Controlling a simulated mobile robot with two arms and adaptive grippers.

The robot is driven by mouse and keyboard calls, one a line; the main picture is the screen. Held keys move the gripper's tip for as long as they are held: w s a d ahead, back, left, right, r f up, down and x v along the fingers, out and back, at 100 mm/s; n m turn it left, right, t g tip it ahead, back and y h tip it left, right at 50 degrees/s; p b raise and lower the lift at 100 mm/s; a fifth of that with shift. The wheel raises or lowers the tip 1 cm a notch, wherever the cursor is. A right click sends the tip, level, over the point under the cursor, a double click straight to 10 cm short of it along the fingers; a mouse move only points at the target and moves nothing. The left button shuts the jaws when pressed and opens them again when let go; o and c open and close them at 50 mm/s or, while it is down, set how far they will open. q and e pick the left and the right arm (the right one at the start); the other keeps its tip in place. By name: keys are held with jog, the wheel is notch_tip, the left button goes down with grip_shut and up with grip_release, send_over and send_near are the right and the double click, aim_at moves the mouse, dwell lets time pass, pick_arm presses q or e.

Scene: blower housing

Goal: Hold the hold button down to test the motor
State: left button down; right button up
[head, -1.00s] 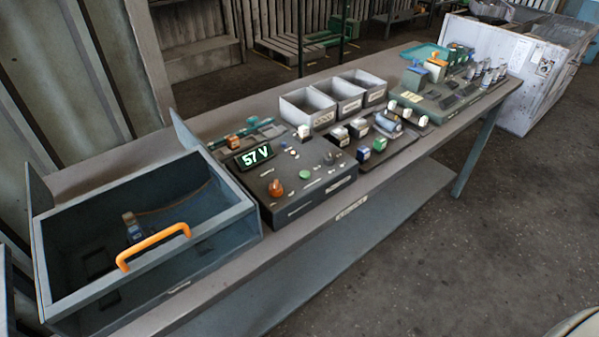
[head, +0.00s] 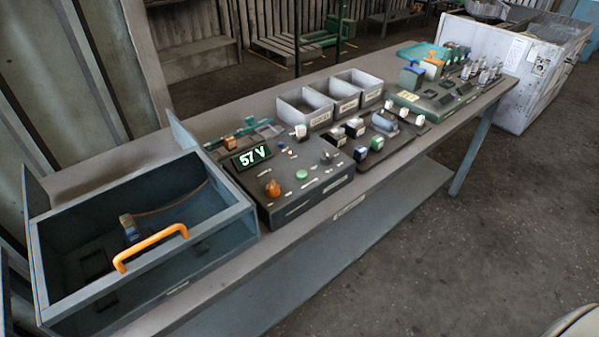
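A grey control box (head: 318,190) stands on the long bench in the head view. Its display (head: 251,157) reads 57 V in green. On its top are a round green button (head: 301,175), an orange knob (head: 273,188) and a dark knob (head: 326,157). The labels are too small to read, so I cannot tell which control is the hold button. A grey-blue cylinder (head: 385,122) lies among small blocks to the right of the box; I cannot tell if it is the motor. Neither of my grippers is in view, and nothing touches the controls.
An open blue-grey bin (head: 240,222) with an orange handle (head: 150,246) sits at the left end of the bench. Grey trays (head: 306,108) stand behind the control box. A fixture panel (head: 432,105) is farther right. The floor in front is clear.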

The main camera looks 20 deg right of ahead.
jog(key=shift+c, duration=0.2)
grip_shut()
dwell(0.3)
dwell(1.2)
